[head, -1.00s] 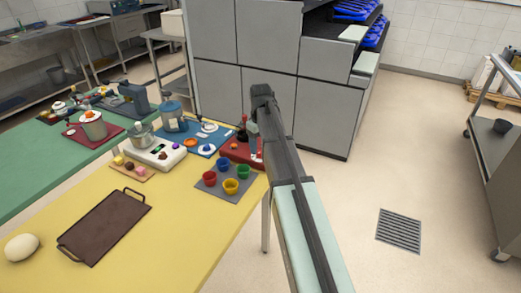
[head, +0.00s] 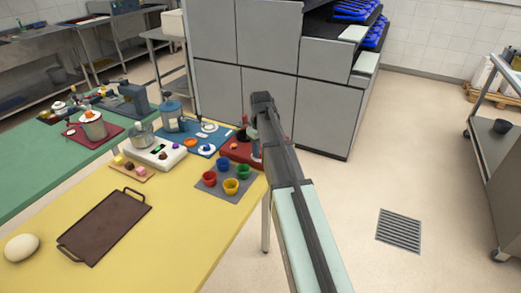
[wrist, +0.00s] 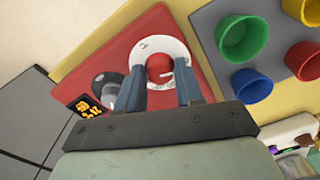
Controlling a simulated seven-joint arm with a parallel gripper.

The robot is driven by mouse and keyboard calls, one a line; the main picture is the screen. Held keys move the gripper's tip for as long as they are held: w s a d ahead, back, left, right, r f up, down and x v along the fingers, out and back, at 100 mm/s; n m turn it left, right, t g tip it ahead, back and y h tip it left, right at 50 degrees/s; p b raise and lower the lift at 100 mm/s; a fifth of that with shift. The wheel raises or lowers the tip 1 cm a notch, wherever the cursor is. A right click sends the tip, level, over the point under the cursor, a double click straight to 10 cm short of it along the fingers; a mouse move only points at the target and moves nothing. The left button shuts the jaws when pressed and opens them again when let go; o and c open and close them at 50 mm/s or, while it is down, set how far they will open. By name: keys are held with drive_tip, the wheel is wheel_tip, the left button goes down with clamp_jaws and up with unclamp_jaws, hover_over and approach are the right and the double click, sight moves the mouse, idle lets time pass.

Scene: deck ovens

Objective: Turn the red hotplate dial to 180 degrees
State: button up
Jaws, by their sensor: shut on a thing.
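The red hotplate (head: 238,152) stands at the yellow table's right edge, partly hidden by my arm in the head view. In the wrist view the hotplate (wrist: 118,45) fills the middle. Its round red dial (wrist: 159,67) sits within a white ring with dark marks (wrist: 174,46). My gripper (wrist: 160,74) has one finger on each side of the dial and is shut on it. The fingers cover part of the ring, so I cannot read the setting.
Red, blue, yellow and green cups stand on a grey mat (head: 211,189) close beside the hotplate. A white device (head: 157,154), a blue board (head: 206,138) and a brown tray (head: 105,226) are farther left. Grey cabinets (head: 320,118) stand behind.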

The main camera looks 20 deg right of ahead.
drive_tip(key=c, duration=0.4)
drive_tip(key=shift+m, duration=0.3)
drive_tip(key=m, duration=0.6)
drive_tip(key=shift+m, duration=0.3)
drive_tip(key=m, duration=0.6)
drive_tip(key=shift+m, duration=0.4)
drive_tip(key=o, duration=1)
